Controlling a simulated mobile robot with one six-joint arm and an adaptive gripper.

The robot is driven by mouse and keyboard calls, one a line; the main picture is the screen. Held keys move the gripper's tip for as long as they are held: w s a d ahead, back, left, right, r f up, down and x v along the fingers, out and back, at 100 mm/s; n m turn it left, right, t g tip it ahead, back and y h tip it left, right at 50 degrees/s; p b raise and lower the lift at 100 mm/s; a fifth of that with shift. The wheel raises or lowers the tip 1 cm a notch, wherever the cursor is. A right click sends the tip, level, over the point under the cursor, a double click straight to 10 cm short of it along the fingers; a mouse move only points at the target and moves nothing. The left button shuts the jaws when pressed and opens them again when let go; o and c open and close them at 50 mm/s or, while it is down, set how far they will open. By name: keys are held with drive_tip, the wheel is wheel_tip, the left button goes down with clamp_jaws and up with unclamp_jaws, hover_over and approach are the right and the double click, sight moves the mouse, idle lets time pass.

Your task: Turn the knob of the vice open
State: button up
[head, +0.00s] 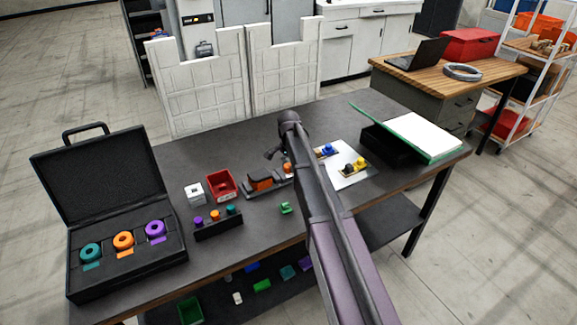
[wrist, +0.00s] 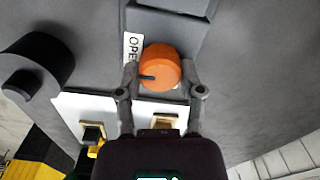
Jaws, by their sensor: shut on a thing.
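The orange knob (wrist: 162,66) sits on a dark grey body in the wrist view, with a dark mark on its lower left side. A white label (wrist: 132,48) reading "OPE", its end hidden, lies just left of the knob. My gripper (wrist: 160,70) has one finger on each side of the knob and is shut on it. In the head view, an orange and dark grey fixture, seemingly the vice (head: 262,181), stands mid-table.
A red bin (head: 221,185) and a white block (head: 194,193) stand left of the vice. A rack of coloured knobs (head: 217,228) and a small green part (head: 286,208) are in front. An open black case (head: 82,280) is at the left, a green-edged lidded box (head: 385,150) at the right.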

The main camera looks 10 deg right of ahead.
drive_tip(key=o, duration=1.2)
drive_tip(key=shift+c, duration=0.2)
drive_tip(key=shift+n, duration=0.5)
